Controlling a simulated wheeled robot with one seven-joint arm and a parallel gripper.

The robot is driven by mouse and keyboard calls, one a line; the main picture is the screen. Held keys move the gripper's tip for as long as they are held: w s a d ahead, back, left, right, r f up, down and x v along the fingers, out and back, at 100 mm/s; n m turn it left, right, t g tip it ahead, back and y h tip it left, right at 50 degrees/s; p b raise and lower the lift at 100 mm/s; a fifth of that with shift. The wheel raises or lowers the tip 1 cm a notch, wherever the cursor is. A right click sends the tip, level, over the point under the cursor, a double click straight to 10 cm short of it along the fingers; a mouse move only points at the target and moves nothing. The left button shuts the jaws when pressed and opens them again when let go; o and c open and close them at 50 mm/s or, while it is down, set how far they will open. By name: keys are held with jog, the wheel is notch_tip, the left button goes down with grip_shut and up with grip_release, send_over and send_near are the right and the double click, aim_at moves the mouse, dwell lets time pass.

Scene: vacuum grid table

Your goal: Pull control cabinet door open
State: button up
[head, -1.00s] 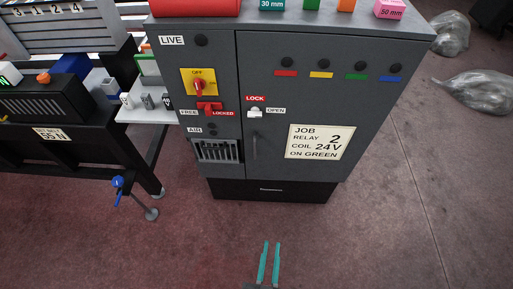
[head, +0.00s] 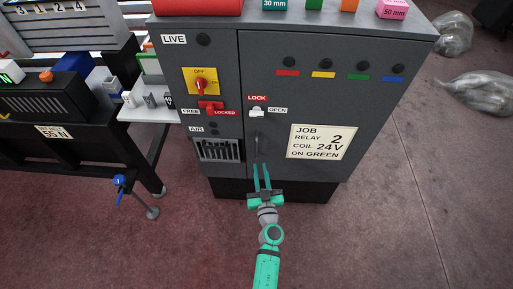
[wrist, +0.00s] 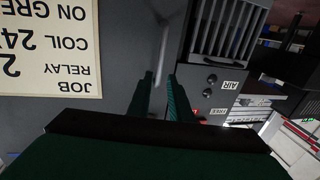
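The grey control cabinet (head: 385,115) stands with its door (head: 300,105) shut. The door's upright bar handle (head: 259,143) is at the door's lower left; it also shows in the wrist view (wrist: 163,42). A white latch (head: 257,112) sits above it, between the LOCK and OPEN labels. My gripper (head: 261,165) is just below the handle in the head view. Its two teal fingers are apart and empty. In the wrist view my gripper (wrist: 159,80) points at the handle, which lines up with the gap; I cannot tell whether the tips reach around it.
A red rotary switch (head: 200,86) and a red FREE/LOCKED slider (head: 210,105) are on the panel left of the door. A black bench (head: 90,160) with a blue-tipped lever (head: 119,181) stands at left. The floor (head: 380,240) in front and right is clear.

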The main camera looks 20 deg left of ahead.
aim_at(256, 148)
jog(key=x, duration=1.1)
jog(key=shift+a, duration=0.1)
grip_shut()
